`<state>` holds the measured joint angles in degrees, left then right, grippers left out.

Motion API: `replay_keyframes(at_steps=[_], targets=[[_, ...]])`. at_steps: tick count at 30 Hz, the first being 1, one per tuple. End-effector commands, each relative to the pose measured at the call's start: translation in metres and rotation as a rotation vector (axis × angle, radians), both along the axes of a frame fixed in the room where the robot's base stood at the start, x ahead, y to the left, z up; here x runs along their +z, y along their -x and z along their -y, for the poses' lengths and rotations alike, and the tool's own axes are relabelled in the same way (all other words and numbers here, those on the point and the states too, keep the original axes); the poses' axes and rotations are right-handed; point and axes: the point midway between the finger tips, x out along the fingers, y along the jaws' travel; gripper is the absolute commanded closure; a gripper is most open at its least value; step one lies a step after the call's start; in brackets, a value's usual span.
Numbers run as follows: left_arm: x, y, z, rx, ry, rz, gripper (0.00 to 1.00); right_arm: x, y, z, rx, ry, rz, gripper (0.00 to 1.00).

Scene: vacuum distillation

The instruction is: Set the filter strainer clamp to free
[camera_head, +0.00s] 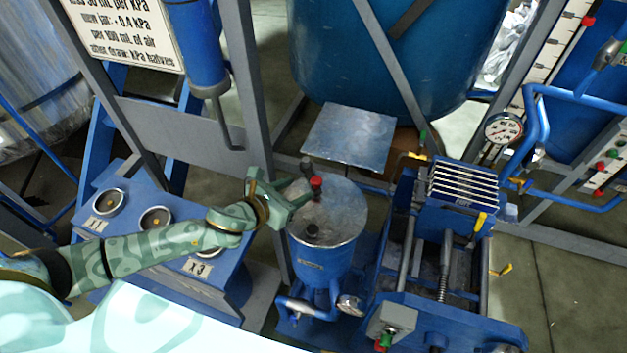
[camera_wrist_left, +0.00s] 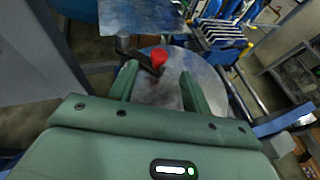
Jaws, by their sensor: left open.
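The filter strainer (camera_head: 325,255) is a blue cylindrical vessel with a round metal lid (camera_head: 345,207) near the centre of the head view. A dark lever with a red knob (camera_head: 316,183), which looks like its clamp, stands at the lid's far left edge. A second dark knob (camera_head: 312,231) sits near the lid's front. My left gripper (camera_head: 303,193) is open at the lid's left side, close to the red knob. In the left wrist view the red knob (camera_wrist_left: 158,60) shows just beyond and between the open fingertips; contact cannot be told. My right gripper is not in view.
A blue plate press (camera_head: 462,190) stands right of the strainer. A square metal plate (camera_head: 348,135) and a large blue tank (camera_head: 400,60) are behind. A blue stand with round sockets (camera_head: 157,218) is under my left arm. Grey frame posts rise close by.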

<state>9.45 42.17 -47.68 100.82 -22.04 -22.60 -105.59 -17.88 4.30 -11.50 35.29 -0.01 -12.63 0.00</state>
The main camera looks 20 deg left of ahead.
Motion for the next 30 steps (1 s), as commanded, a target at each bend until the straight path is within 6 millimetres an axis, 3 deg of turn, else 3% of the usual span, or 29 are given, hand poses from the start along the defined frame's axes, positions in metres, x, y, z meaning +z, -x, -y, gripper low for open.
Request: replay_keyframes(at_steps=[3, 9, 22, 27, 30], targets=[[-0.012, -0.025, 0.011, 0.003, 0.001, 0.0, 0.52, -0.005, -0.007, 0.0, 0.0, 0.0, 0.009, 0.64], [-0.026, -0.052, 0.023, 0.002, 0.001, -0.002, 0.52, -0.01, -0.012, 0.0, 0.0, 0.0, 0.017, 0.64], [-0.029, -0.061, 0.027, 0.001, -0.001, -0.002, 0.52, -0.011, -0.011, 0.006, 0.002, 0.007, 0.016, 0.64], [-0.029, -0.061, 0.027, 0.001, 0.0, -0.002, 0.99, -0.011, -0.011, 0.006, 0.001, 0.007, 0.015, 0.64], [-0.029, -0.061, 0.027, 0.001, 0.0, -0.002, 1.0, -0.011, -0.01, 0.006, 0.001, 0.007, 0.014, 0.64]])
